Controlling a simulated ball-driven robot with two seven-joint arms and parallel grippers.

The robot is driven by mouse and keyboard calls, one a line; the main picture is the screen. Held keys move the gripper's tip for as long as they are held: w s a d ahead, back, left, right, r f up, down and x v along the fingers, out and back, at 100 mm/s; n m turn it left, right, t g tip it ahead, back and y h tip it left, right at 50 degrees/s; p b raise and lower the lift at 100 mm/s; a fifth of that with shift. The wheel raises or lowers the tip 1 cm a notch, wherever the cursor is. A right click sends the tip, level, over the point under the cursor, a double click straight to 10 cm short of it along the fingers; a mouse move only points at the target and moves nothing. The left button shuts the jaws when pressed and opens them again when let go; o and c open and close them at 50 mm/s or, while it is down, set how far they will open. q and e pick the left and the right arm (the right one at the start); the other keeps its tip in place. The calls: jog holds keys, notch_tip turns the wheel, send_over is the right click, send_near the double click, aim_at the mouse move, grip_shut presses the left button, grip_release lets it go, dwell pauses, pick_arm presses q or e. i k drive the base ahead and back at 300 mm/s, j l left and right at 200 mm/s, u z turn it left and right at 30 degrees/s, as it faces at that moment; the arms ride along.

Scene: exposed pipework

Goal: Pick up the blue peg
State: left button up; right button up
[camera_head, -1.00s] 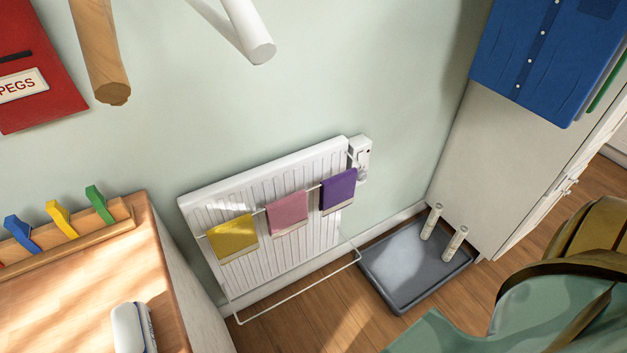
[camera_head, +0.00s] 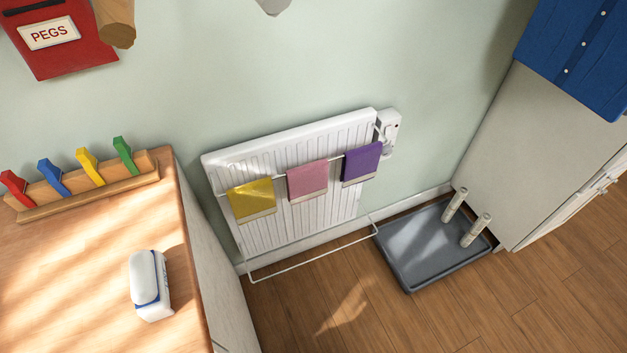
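The blue peg (camera_head: 53,177) stands upright in a wooden rack (camera_head: 95,199) on the wooden counter at the left. A red peg (camera_head: 17,188) stands to its left, and a yellow peg (camera_head: 89,166) and a green peg (camera_head: 125,155) stand to its right. The pegs are apart from each other. Neither of my grippers shows in the view.
A white and blue bottle-like object (camera_head: 150,285) is on the counter (camera_head: 75,285). A radiator (camera_head: 300,222) with yellow, pink and purple cloths is on the wall. A grey tray (camera_head: 412,252) lies on the floor. A red PEGS box (camera_head: 65,55) hangs above the counter.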

aim_at(54, 174)
jog(key=u, duration=1.5)
